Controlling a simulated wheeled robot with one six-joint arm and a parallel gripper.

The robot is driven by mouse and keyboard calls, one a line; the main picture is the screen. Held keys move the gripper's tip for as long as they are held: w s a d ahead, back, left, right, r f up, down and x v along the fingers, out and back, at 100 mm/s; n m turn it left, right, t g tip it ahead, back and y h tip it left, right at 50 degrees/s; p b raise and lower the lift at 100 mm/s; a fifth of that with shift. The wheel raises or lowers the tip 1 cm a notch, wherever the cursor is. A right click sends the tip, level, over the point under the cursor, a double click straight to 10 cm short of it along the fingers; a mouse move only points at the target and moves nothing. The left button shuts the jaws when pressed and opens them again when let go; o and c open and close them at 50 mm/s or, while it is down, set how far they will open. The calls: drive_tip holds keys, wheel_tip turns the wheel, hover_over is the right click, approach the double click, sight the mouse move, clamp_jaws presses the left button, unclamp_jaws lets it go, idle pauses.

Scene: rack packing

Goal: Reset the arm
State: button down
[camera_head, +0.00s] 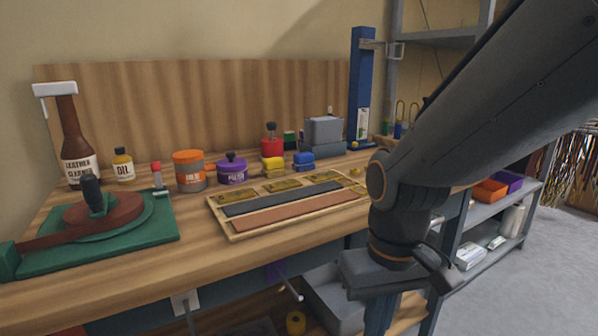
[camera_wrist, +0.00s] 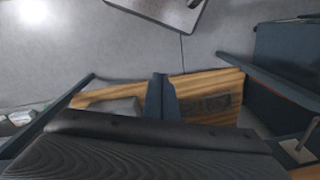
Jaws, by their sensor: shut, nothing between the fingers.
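My gripper (camera_head: 385,274) hangs at the end of my bent arm in the head view, in front of the workbench's right part and below the level of its top. It is shut and empty, and its fingertips are not clearly visible. In the wrist view, a dark ribbed surface fills the lower left, with grey floor, blue frame parts and a wooden board (camera_wrist: 213,88) beyond it. My arm covers part of the bench's right end in the head view.
The workbench (camera_head: 150,272) holds a wooden tray (camera_head: 237,236) of strips, a green-based press (camera_head: 155,236), a brown spray bottle (camera_head: 75,140) and several jars. A lower shelf with a grey bin (camera_head: 335,300) is close to my gripper. A metal rack (camera_head: 480,225) stands right; floor (camera_head: 560,270) there is clear.

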drive_tip(key=d+r+m+p, duration=0.2)
drive_tip(key=d+r+p, duration=0.5)
drive_tip(key=p, duration=0.6)
drive_tip(key=shift+s+d+r+p, duration=0.35)
drive_tip(key=shift+s+r, duration=0.1)
drive_tip(key=shift+r, duration=0.4)
